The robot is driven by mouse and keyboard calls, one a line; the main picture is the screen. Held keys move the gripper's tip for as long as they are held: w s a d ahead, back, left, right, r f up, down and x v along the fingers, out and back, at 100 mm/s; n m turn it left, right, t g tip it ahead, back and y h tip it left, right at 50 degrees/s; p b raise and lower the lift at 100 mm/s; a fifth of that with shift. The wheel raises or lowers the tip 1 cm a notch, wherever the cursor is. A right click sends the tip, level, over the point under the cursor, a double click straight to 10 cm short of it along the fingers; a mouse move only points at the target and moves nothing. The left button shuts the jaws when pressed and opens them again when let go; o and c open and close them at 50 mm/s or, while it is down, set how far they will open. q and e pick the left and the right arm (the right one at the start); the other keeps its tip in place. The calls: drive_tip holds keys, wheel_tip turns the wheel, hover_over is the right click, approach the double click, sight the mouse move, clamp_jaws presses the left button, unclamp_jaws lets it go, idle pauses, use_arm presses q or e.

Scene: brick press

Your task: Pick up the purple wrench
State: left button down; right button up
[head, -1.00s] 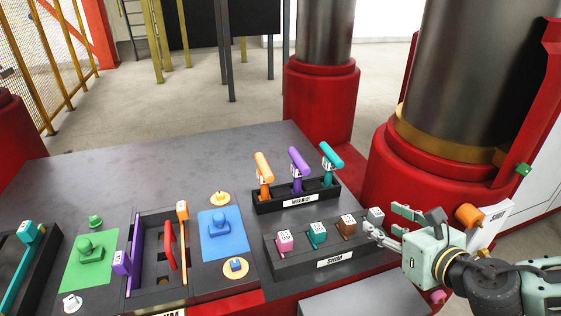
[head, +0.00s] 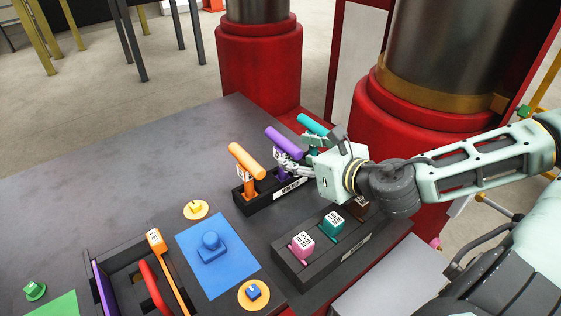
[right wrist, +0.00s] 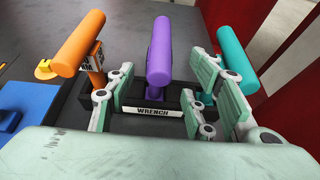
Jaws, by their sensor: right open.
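The purple wrench (head: 284,141) stands in the black wrench holder (head: 258,209), between the orange wrench (head: 247,160) and the teal wrench (head: 313,125). In the right wrist view the purple wrench (right wrist: 160,52) rises in the middle, its thick handle on top and its lower part in the holder (right wrist: 140,123). My right gripper (head: 292,167) is open at the holder's front side. In the right wrist view its fingers (right wrist: 158,90) lie to the left and right of the purple wrench, with gaps visible on both sides. My left gripper is not in view.
The shim holder (head: 300,268) with pink (head: 302,247) and teal (head: 331,221) shims stands in front, under my right arm. A blue plate (head: 215,255) lies to the left. Large red column bases (head: 258,70) stand behind the table. The table's far left is clear.

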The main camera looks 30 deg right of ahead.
sight(283, 151)
drive_tip(key=shift+w+f, duration=0.3)
drive_tip(key=shift+w+a+b, duration=0.1)
drive_tip(key=shift+w+b, duration=0.15)
drive_tip(key=shift+b, duration=0.05)
drive_tip(key=shift+w+a, duration=0.15)
drive_tip(key=shift+w, duration=0.45)
drive_tip(key=shift+w+p, duration=0.35)
drive_tip(key=shift+p, duration=0.05)
drive_tip(key=shift+w+f, duration=0.3)
drive_tip(key=shift+w, duration=0.3)
drive_tip(key=shift+w+f+p, duration=0.1)
drive_tip(key=shift+w+p, duration=0.25)
drive_tip(key=shift+p, duration=0.05)
drive_tip(key=shift+w+a+f, duration=0.1)
drive_tip(key=shift+w+f, duration=0.25)
drive_tip(key=shift+w, duration=0.2)
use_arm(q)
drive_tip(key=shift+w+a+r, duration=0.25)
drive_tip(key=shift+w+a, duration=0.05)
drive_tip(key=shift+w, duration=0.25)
